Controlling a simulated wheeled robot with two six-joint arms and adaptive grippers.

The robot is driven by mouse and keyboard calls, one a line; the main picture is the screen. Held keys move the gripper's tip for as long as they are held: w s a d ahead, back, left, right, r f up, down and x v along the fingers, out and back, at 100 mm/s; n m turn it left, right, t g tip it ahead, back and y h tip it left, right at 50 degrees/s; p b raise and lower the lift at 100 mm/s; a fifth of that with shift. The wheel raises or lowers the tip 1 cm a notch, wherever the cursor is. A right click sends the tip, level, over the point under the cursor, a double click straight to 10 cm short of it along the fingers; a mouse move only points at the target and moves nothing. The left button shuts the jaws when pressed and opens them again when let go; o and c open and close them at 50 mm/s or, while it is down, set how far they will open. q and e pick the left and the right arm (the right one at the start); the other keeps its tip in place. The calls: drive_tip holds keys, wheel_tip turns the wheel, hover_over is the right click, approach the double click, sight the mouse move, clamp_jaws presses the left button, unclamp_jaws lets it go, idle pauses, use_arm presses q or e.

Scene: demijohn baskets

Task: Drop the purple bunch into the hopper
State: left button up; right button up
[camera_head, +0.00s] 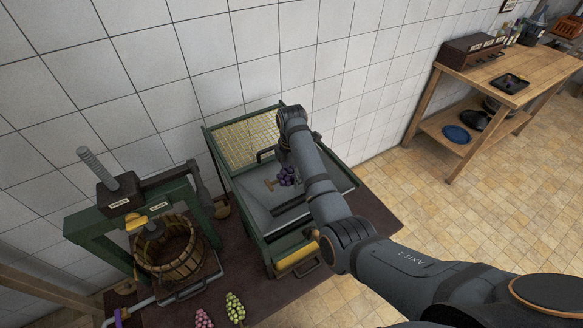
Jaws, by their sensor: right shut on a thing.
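The purple bunch (287,176) hangs at my right gripper (284,160), over the grey sloping tray of the green-framed machine. My right gripper is shut on the bunch, and the arm partly hides the jaws. The hopper is the green-framed machine (228,165) with a yellow mesh (246,141) at its back and a grey metal basin (256,208) in front. A small gap between bunch and basin cannot be judged. My left gripper is not in view.
A wooden basket press (165,250) with a green frame stands to the left. A pink bunch (203,319) and a yellow-green bunch (235,308) lie on the dark table (262,297) in front. A wooden workbench (500,85) stands at the back right.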

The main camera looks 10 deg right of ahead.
use_arm(q)
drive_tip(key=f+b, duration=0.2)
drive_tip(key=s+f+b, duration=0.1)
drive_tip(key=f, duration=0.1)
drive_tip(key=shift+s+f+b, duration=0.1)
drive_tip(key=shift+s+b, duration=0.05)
drive_tip(key=shift+b, duration=0.2)
use_arm(e)
wheel_tip(320, 180, down, 10)
drive_tip(key=shift+w+r, duration=0.1)
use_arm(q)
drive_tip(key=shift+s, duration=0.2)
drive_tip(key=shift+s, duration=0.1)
use_arm(e)
drive_tip(key=o, duration=1.4)
wheel_tip(320, 180, up, 12)
hover_over(292, 191)
drive_tip(key=s+a, duration=0.1)
drive_tip(key=s, duration=0.3)
drive_tip(key=shift+s+a, duration=0.15)
